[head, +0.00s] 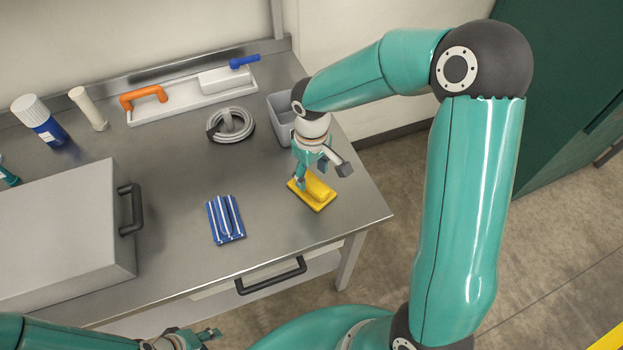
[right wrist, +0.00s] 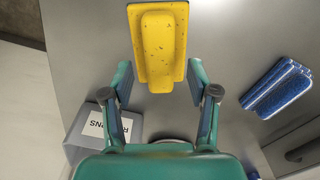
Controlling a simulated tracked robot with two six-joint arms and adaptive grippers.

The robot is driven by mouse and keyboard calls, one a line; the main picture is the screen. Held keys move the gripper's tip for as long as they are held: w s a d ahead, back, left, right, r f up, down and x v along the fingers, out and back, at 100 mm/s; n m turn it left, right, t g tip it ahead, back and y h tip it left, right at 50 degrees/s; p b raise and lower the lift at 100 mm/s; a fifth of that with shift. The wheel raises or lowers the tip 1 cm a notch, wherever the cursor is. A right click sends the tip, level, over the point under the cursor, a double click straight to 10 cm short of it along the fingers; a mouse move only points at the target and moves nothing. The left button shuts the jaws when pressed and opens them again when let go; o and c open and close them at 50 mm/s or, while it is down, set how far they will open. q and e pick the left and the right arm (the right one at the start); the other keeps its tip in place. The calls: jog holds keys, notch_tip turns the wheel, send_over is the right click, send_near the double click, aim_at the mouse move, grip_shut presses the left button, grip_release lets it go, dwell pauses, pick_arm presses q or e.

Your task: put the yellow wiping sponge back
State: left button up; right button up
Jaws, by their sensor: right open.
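The yellow sponge (head: 323,188) lies flat on the metal table near its right edge. It has a raised grip block on a flat base. In the right wrist view the yellow sponge (right wrist: 158,48) is just beyond the fingertips. My right gripper (head: 322,176) is open and empty above the sponge; its spread fingers (right wrist: 158,82) stand to either side of the sponge's near end, with no visible grasp. My left gripper (head: 205,337) is at the bottom edge, far from the sponge and partly cut off; its jaws are unclear.
A grey bin (head: 277,112), partly hidden by my right arm, carries a partly covered label (right wrist: 101,122). A blue-and-white striped sponge (head: 225,220) lies left of the yellow one. A coiled tube (head: 216,133), white tray (head: 190,106) and grey box (head: 60,230) occupy the table.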

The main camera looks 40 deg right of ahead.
aim_at(312, 182)
notch_tip(312, 182, up, 8)
jog(key=shift+r, duration=0.25)
jog(key=shift+s+f, duration=0.1)
dwell(0.4)
